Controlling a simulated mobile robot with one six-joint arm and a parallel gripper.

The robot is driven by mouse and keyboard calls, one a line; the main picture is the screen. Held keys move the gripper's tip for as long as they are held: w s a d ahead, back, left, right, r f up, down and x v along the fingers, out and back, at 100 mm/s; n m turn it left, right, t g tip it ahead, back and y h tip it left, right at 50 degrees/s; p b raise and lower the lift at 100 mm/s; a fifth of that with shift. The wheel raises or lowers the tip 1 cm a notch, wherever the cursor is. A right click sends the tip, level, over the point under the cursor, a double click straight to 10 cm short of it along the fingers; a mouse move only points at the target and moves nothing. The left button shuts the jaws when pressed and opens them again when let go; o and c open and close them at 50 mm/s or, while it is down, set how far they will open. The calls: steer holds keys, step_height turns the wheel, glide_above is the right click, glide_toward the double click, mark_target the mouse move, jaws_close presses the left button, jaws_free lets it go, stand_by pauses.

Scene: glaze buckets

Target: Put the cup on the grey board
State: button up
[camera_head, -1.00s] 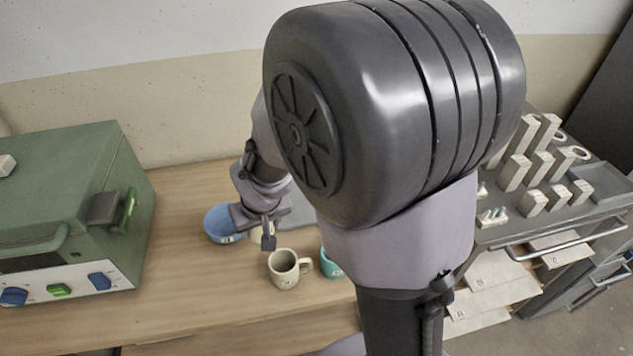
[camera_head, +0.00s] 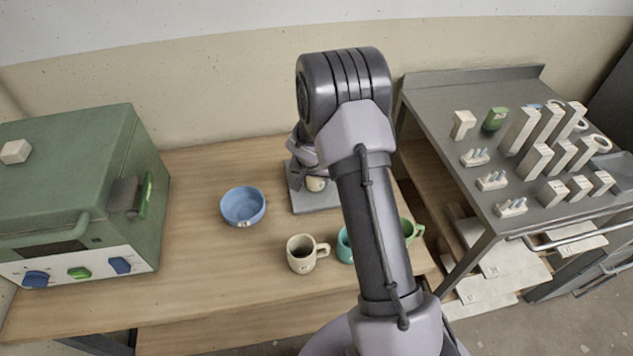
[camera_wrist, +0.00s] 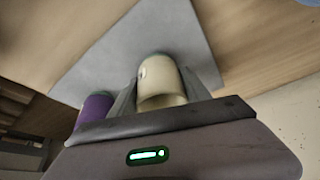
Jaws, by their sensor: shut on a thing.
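A cream cup (camera_head: 316,184) is in my gripper, over the grey board (camera_head: 302,205) at the back of the wooden table. In the wrist view the cup (camera_wrist: 163,78) sits between the two fingers of my gripper (camera_wrist: 160,92), which is shut on it. The grey board (camera_wrist: 110,62) spreads out below and around the cup there. I cannot tell whether the cup's base touches the board. A purple object (camera_wrist: 93,108) shows left of the fingers in the wrist view; my arm likely hides it from the head view.
A blue bowl (camera_head: 243,206) stands left of the board. A cream mug (camera_head: 301,256), a teal mug (camera_head: 344,246) and a green mug (camera_head: 410,231) stand nearer the front, partly behind my arm. A green kiln-like box (camera_head: 75,190) is at left. A metal bench (camera_head: 440,100) stands at right.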

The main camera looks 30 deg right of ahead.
steer(key=shift+f, duration=0.1)
steer(key=o, duration=1.5)
steer(key=shift+o, duration=0.2)
